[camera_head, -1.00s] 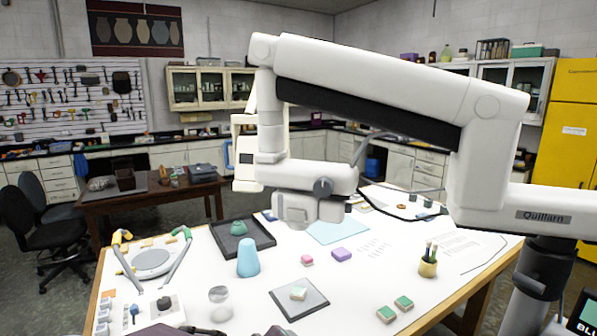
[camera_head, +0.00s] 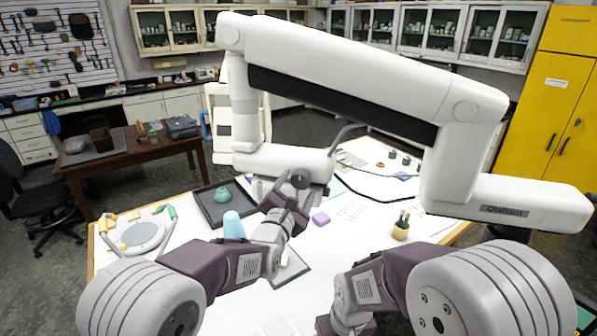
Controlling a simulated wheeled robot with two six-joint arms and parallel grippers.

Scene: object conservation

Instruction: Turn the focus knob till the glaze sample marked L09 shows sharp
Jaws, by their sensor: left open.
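The white boom-mounted scope (camera_head: 360,85) spans the table. Its dark round focus knob (camera_head: 301,178) sits on the side of the low scope head. My left gripper (camera_head: 290,192) is open and right at the knob, its dark jaws overlapping it in the picture; contact is unclear. My left arm and gripper hide much of the scope head's lower part.
A dark tray (camera_head: 207,209) holds a green pot (camera_head: 222,195). A light blue cup (camera_head: 233,224) and a purple block (camera_head: 321,218) stand near my left wrist. A pencil cup (camera_head: 401,229) is at the right. A round scale-like device (camera_head: 140,236) is at the left.

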